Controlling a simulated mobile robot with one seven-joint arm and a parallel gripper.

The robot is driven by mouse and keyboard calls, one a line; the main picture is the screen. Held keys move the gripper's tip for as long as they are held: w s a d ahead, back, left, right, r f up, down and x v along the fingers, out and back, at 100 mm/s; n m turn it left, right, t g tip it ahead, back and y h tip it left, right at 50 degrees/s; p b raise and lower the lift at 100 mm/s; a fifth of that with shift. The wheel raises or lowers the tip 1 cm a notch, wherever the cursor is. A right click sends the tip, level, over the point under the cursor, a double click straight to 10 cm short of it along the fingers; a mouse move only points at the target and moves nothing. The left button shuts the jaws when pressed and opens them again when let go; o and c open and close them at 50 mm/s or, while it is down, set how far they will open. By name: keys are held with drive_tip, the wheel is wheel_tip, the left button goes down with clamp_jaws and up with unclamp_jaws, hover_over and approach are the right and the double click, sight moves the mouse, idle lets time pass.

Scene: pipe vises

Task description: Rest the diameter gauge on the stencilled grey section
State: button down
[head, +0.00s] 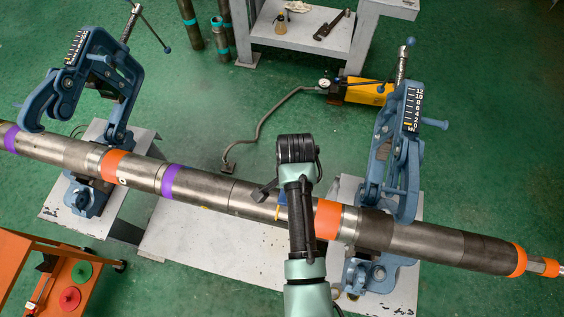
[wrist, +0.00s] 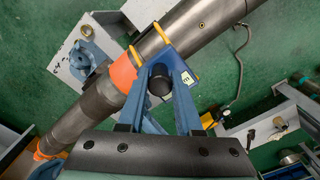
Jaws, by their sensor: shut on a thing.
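The diameter gauge (wrist: 170,57) is a blue piece with yellow tips and a small pale label. It sits in my gripper (wrist: 160,95), which is shut on it, at the pipe beside the right orange band. In the head view a bit of blue gauge (head: 282,198) shows left of my wrist, with a yellow tip below. My arm hides the rest, and I cannot tell whether it touches the pipe. The bare grey pipe section (head: 228,192) runs between a purple band and the right orange band. I cannot make out stencilling on it.
Blue pipe vises stand at left (head: 112,75) and right (head: 398,150) around the pipe. A pale plate under the right vise bears dark marks (wrist: 75,60). A yellow pump (head: 365,92) with a hose, a grey bench (head: 300,35) and an orange cart (head: 30,250) stand around.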

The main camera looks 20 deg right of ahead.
drive_tip(key=shift+w, duration=0.15)
drive_tip(key=shift+s+f, duration=0.35)
wheel_tip(320, 180, down, 6)
drive_tip(key=b, duration=0.5)
drive_tip(key=shift+b, duration=0.35)
drive_tip(key=shift+w+f+b, duration=0.1)
drive_tip(key=shift+f+b, duration=0.3)
drive_tip(key=shift+f, duration=0.15)
drive_tip(key=shift+f, duration=0.4)
idle(1.1)
drive_tip(key=c, duration=0.5)
unclamp_jaws()
drive_tip(key=shift+r+p, duration=0.1)
drive_tip(key=shift+p, duration=0.2)
